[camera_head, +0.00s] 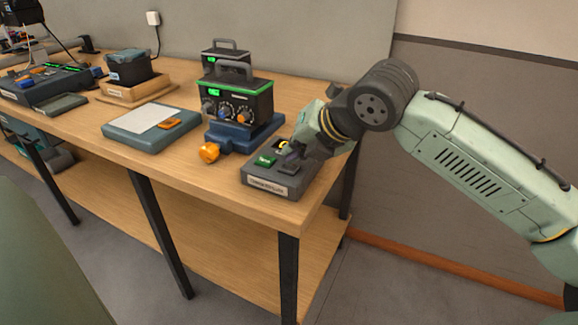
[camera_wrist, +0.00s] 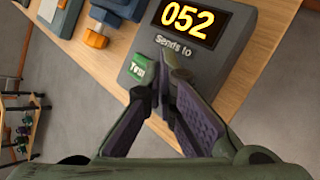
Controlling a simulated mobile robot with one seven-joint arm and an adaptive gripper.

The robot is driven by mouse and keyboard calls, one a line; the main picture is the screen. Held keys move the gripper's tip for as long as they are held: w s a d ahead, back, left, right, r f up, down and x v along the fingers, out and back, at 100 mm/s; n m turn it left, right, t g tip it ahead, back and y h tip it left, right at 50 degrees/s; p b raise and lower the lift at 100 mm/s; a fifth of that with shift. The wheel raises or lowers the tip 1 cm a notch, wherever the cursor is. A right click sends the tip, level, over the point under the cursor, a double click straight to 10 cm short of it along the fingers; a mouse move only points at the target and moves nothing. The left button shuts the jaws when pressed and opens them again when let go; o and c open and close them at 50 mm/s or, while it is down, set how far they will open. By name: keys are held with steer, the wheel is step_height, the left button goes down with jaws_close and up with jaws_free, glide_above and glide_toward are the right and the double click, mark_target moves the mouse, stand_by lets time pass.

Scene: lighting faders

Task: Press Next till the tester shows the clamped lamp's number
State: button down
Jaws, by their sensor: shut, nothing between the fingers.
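The tester (camera_head: 262,184) is a dark grey box at the front right corner of the bench, with a green button (camera_head: 265,160) and a dark button (camera_head: 289,168). In the wrist view its display (camera_wrist: 187,19) reads 052 in yellow, above the words "Sends to"; the green button (camera_wrist: 138,69) reads "Test". My gripper (camera_wrist: 161,72) is shut and empty, its fingertips over the tester's face beside the green button. Whether they touch it I cannot tell; they hide part of the face. The clamped lamp unit (camera_head: 250,103) sits in a blue clamp (camera_head: 227,139); its small green display is too small to read.
An orange clamp knob (camera_head: 209,152) sticks out left of the tester. A blue-grey tray (camera_head: 122,132) with a white sheet lies further left. A wooden box (camera_head: 135,92) and other equipment stand at the far left. A second unit (camera_head: 226,52) stands behind the clamped one.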

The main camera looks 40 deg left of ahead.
mark_target(293, 166)
steer(key=shift+f, duration=0.45)
stand_by(0.8)
steer(key=shift+r+p, duration=0.7)
steer(key=shift+r, duration=0.05)
step_height(293, 166, up, 5)
steer(key=p, duration=0.4)
steer(key=shift+r+p, duration=0.1)
steer(key=shift+p, duration=0.3)
stand_by(0.5)
